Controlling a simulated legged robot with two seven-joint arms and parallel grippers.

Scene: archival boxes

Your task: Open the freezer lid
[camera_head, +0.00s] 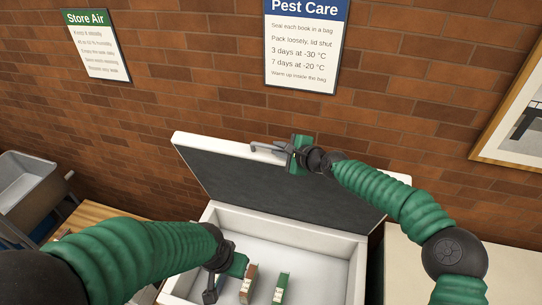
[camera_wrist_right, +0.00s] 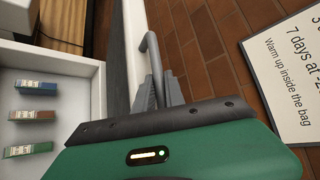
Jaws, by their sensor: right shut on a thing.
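The freezer lid (camera_head: 260,185), dark inside with a white rim, stands raised and tilted back near the brick wall. A grey bar handle (camera_head: 262,147) is on its upper edge and also shows in the right wrist view (camera_wrist_right: 152,48). My right gripper (camera_head: 284,152) is shut on this handle; its ridged fingers close around the bar in the wrist view (camera_wrist_right: 162,92). The white freezer (camera_head: 290,232) below is uncovered. My left gripper (camera_head: 214,288) is low at the freezer's left side, pointing down; its finger gap is not clear.
Small books stand in the freezer, including a brown one (camera_head: 248,284) and a green one (camera_head: 281,288); the wrist view also shows a blue one (camera_wrist_right: 38,87). A pale worktop (camera_head: 510,268) is on the right, a grey bin (camera_head: 25,185) on the left. Signs hang on the wall.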

